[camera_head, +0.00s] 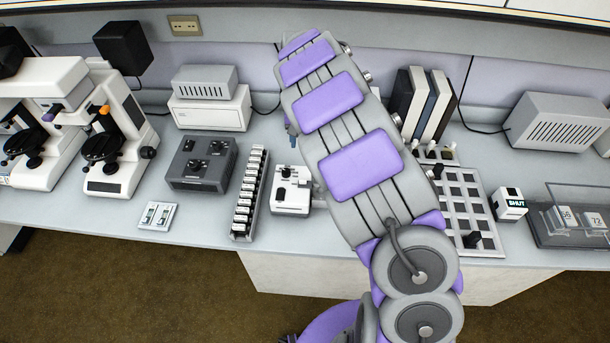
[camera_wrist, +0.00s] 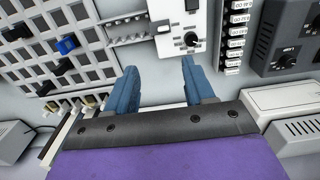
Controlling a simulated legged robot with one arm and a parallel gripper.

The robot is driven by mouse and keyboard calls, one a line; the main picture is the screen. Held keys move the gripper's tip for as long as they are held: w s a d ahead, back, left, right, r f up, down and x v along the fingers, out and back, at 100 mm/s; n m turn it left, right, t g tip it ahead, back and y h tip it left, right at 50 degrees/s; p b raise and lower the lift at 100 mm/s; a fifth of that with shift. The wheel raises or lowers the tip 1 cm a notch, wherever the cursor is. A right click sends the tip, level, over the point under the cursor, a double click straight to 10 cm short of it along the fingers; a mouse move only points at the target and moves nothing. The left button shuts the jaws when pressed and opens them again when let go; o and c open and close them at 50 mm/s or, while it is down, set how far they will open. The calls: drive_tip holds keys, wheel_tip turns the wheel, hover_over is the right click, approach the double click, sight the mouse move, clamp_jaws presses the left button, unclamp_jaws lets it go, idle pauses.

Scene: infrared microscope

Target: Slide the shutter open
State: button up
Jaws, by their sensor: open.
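My gripper (camera_wrist: 158,67) is open, with two blue fingers apart and nothing between them in the wrist view. In the head view my arm hides most of it; a bit of blue finger (camera_head: 292,140) shows at the arm's left edge. A white control unit (camera_head: 291,202) with black knobs stands below and beyond the fingers. In the wrist view the same unit (camera_wrist: 172,45) shows a round black knob and a dark piece at the top edge. A small white box reading "SHUT" (camera_head: 511,213) stands on the right. Which part is the shutter's slider, I cannot tell.
A rack of labelled blocks (camera_head: 248,200) and a dark grey control box (camera_head: 200,165) stand left of the unit. A slotted panel (camera_head: 480,243) with black and blue sliders lies to its right. Upright binders (camera_head: 418,105) stand behind. Bench room is tight around the unit.

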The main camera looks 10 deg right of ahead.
sight(303, 180)
drive_tip(key=f+b, duration=0.1)
drive_tip(key=f, duration=0.4)
drive_tip(key=f+b, duration=0.1)
drive_tip(key=f, duration=0.4)
drive_tip(key=f+b, duration=0.1)
drive_tip(key=f, duration=0.5)
drive_tip(key=shift+w+a, duration=0.1)
drive_tip(key=shift+a, duration=0.15)
drive_tip(key=shift+a+f, duration=0.2)
drive_tip(key=shift+f, duration=0.7)
drive_tip(key=shift+d, duration=0.1)
clamp_jaws()
